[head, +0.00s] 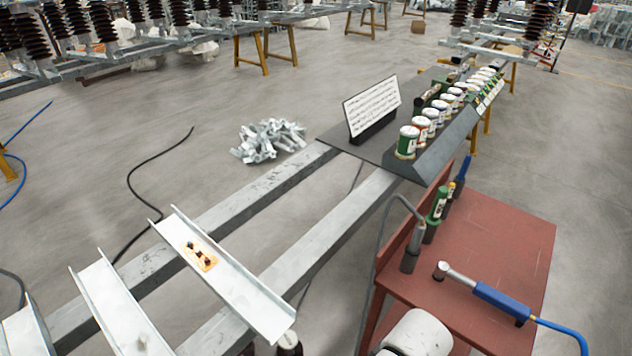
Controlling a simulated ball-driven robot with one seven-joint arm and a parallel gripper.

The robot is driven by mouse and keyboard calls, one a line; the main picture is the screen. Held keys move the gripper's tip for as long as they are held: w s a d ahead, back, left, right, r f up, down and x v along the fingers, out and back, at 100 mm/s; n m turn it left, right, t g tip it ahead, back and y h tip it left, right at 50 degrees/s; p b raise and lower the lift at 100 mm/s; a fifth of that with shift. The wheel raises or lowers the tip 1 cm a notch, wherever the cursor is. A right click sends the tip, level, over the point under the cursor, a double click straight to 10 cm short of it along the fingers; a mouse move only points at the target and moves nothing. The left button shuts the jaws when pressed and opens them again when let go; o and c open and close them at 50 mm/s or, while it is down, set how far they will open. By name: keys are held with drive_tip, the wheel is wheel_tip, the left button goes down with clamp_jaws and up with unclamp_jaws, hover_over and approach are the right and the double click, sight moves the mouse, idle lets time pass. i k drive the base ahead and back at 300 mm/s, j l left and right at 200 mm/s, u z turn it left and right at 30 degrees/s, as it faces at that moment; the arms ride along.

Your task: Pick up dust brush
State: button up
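I cannot make out a dust brush for certain in the head view. A small orange piece with dark parts on it (201,255) lies in a pale metal channel (245,290) at the lower left; it is too small to tell what it is. Several dark and green upright hand tools (437,207) stand along the left edge of the red table (510,240). Dark and green items (432,95) lie behind the cans on the dark shelf, partly hidden.
A blue-handled tool (490,295) with a blue hose lies on the red table. A row of cans (408,142) and a printed sign (372,108) stand on the dark shelf (440,150). Metal scraps (268,140) and a black cable (135,180) lie on the floor. Long steel beams cross the foreground.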

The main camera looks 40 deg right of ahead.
sight(465, 165)
drive_tip(key=k+l+z, duration=0.15)
drive_tip(key=k, duration=0.5)
drive_tip(key=j+z, duration=0.2)
drive_tip(key=z, duration=0.3)
drive_tip(key=i+j+z, duration=0.1)
drive_tip(key=j+z, duration=0.15)
drive_tip(key=z, duration=0.2)
drive_tip(key=j+z, duration=0.2)
drive_tip(key=z, duration=0.3)
drive_tip(key=i+j, duration=0.15)
drive_tip(key=i, duration=0.35)
drive_tip(key=k+j, duration=0.1)
drive_tip(key=k, duration=0.2)
drive_tip(key=i+j, duration=0.1)
drive_tip(key=j, duration=0.7)
drive_tip(key=i+j+z, duration=0.1)
drive_tip(key=j, duration=0.75)
